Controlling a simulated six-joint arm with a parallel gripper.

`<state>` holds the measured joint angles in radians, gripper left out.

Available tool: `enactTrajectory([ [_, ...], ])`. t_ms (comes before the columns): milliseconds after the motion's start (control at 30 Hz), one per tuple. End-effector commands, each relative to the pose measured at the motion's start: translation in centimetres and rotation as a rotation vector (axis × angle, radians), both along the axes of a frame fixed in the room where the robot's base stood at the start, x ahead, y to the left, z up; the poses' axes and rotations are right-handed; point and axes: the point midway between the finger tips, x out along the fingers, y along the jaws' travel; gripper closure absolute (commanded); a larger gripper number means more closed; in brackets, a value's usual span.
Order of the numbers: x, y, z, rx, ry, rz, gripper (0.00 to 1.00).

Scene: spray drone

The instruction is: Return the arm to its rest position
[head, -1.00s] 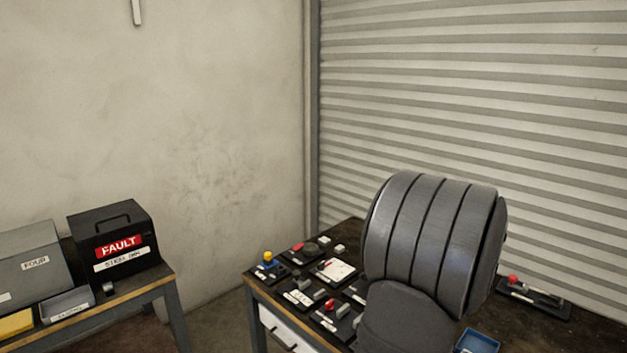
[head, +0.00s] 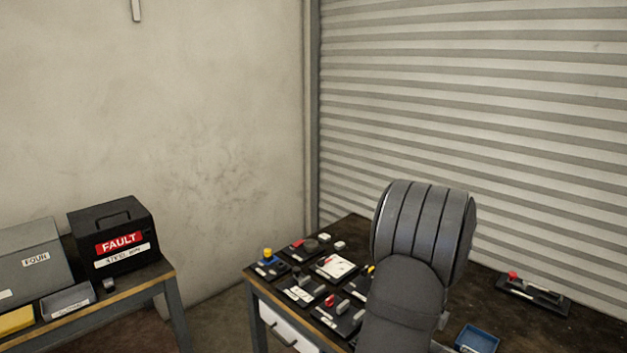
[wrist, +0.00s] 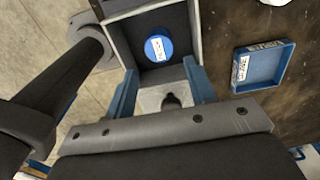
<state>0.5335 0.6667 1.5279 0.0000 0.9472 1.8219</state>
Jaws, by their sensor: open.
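My arm (head: 405,290) rises in front of the workbench (head: 358,226) in the head view, its thick ribbed grey joint uppermost. My gripper is hidden in the head view. In the wrist view my gripper (wrist: 160,68) is open, its two blue fingers apart with nothing gripped between them. Beyond the fingertips is an open box (wrist: 197,30) with grey walls and a dark inside. A round blue disc (wrist: 158,48) with a white label lies in it. I cannot tell how far the fingertips are above the box.
A blue tray (head: 477,340) sits on the bench, also in the wrist view (wrist: 263,66). Several black-based parts (head: 300,292) cover the bench's left end; a red-knobbed part (head: 533,292) lies right. A black FAULT box (head: 112,235) stands on the left table. Bare floor separates the tables.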

Motion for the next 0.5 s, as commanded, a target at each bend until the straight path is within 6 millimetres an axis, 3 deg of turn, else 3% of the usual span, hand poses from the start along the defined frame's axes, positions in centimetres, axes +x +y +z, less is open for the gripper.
enactTrajectory([
  [200, 3.1, 3.1, 0.2, -0.001, -0.001, 0.002, 0.5],
  [500, 3.0, 2.8, 6.7, -0.002, -0.005, -0.001, 0.5],
])
